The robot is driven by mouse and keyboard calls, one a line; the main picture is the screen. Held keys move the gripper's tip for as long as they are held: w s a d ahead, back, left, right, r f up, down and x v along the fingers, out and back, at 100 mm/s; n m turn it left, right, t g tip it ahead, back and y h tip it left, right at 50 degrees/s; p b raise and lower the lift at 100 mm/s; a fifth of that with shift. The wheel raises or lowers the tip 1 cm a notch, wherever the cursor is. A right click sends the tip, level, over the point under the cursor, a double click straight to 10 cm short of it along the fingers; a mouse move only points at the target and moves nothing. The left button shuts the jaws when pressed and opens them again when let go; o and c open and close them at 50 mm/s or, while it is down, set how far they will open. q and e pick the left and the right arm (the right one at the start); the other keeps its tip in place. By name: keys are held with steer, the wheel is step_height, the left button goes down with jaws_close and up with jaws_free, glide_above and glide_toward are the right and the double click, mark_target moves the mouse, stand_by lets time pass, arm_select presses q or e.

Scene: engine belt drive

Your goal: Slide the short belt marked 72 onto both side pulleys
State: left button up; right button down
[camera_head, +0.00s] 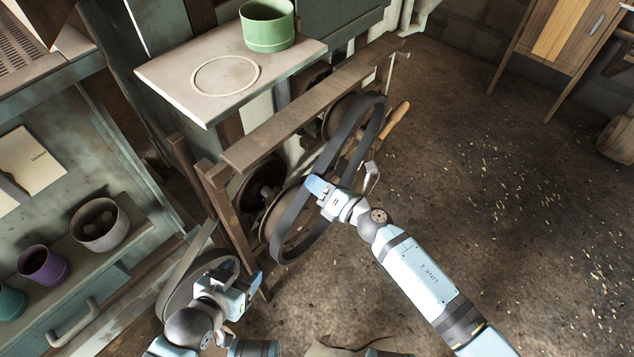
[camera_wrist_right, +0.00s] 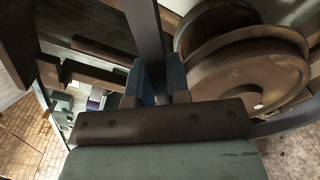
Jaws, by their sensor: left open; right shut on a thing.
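A large dark belt loop (camera_head: 376,125) hangs in front of the side pulleys in the head view; no number on it is readable. My right gripper (camera_head: 318,187) is shut on its near strand. In the right wrist view the belt (camera_wrist_right: 146,32) runs between my blue fingertips (camera_wrist_right: 162,78). The near side pulley (camera_head: 278,212) and the far side pulley (camera_head: 336,118) sit behind the loop, partly hidden. The near one's round flanges (camera_wrist_right: 250,72) fill the right of the wrist view. My left gripper (camera_head: 250,290) is open, low at the left, apart from that loop.
A second grey belt loop (camera_head: 178,272) curves beside my left gripper; whether they touch is unclear. A wooden rail (camera_head: 300,105) runs above the pulleys. A board (camera_head: 160,72) with a thin ring (camera_head: 226,58) and green pot (camera_head: 267,28) stands behind.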

steer(key=shift+w+a, duration=0.25)
steer(key=shift+a, duration=0.1)
stand_by(0.6)
steer(key=shift+b+x, duration=0.45)
steer(key=shift+x, duration=1.4)
steer(key=shift+f, duration=0.1)
steer(key=c, duration=1)
jaws_free()
